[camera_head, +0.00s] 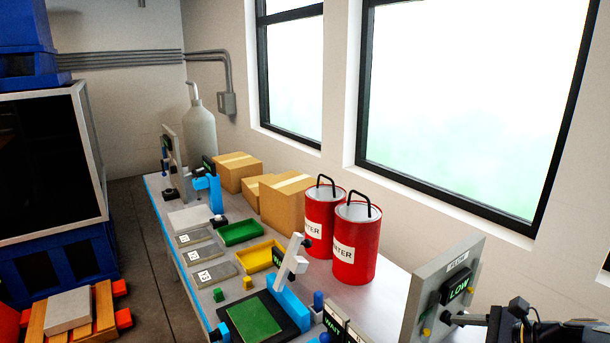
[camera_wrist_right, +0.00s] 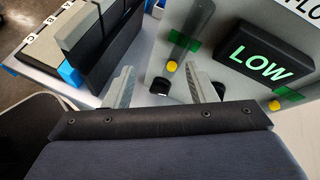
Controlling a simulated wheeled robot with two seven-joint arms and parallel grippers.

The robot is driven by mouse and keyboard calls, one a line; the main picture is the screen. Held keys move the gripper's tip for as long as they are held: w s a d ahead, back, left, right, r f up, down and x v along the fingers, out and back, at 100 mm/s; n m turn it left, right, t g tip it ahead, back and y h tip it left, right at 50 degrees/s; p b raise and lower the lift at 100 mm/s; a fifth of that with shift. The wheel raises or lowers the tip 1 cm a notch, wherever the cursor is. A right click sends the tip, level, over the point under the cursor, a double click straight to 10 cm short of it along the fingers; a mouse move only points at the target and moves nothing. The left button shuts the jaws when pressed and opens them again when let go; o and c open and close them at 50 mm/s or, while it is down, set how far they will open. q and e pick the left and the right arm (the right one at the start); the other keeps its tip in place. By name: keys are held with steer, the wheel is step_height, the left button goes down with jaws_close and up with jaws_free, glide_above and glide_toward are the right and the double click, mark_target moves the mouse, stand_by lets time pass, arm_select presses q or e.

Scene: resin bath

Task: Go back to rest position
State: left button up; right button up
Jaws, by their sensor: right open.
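My right gripper (camera_wrist_right: 163,82) is open, its two pale fingers spread with nothing between them. In the head view my right arm comes in at the bottom right corner, close to the grey panel (camera_head: 412,310). The panel carries a dark display (camera_head: 458,289) reading LOW in green. I cannot tell whether a finger touches the panel. My left gripper is not in view.
A wall with windows bounds the right. Clear floor (camera_head: 150,260) lies between table and machine (camera_head: 60,225).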

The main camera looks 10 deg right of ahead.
steer(key=s+a+r+n+g, duration=0.3)
steer(key=s+a+n, duration=0.55)
steer(key=a, duration=0.25)
steer(key=s+a+f+n+h, duration=0.2)
steer(key=s+a+n+h, duration=0.2)
steer(key=s+n, duration=0.6)
steer(key=a+n, duration=0.1)
steer(key=n, duration=0.3)
steer(key=shift+s+f+g, duration=0.15)
steer(key=shift+f+g, duration=0.1)
steer(key=shift+g, duration=0.05)
